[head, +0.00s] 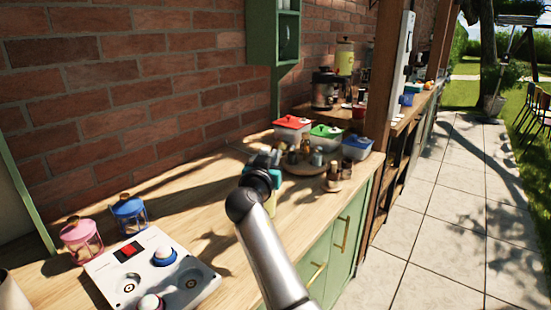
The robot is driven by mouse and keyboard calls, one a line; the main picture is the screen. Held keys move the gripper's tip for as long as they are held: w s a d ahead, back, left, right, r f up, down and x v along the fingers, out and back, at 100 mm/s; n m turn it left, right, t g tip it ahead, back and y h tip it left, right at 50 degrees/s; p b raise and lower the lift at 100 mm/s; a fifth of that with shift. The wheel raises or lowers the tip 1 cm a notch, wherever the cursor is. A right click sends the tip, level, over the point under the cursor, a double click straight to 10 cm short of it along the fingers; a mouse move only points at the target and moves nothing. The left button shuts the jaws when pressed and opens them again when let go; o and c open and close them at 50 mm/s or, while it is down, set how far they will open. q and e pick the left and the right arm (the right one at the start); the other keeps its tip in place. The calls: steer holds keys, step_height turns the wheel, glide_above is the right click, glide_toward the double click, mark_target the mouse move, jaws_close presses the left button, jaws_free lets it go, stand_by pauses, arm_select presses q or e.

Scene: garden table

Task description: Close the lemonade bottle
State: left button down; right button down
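My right arm reaches in from the bottom, and its dark gripper (267,158) is over the wooden counter, pointing away from the camera. Its fingers are small and partly hidden by my own wrist, so I cannot tell whether they are open or shut. Just behind and below the wrist, a yellowish thing with a teal upper part (276,172) shows in part. It may be the lemonade bottle, but my arm covers most of it. I cannot make out a separate cap or whether the gripper touches it. My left gripper is not in view.
A round wooden tray (291,169) with small jars is just beyond the gripper. Containers with red (292,122), green (326,130) and blue (357,142) lids stand behind. Pink (82,239) and blue (130,214) lanterns and a white panel (153,275) are at left. The left-middle counter is clear.

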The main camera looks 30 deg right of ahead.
steer(key=shift+s+d+r, duration=0.1)
steer(key=shift+s+d, duration=0.3)
steer(key=shift+d, duration=0.05)
steer(key=shift+a, duration=0.1)
steer(key=s+a+r+p, duration=0.2)
steer(key=s+a, duration=0.2)
steer(key=s, duration=0.1)
steer(key=shift+a, duration=0.4)
stand_by(0.9)
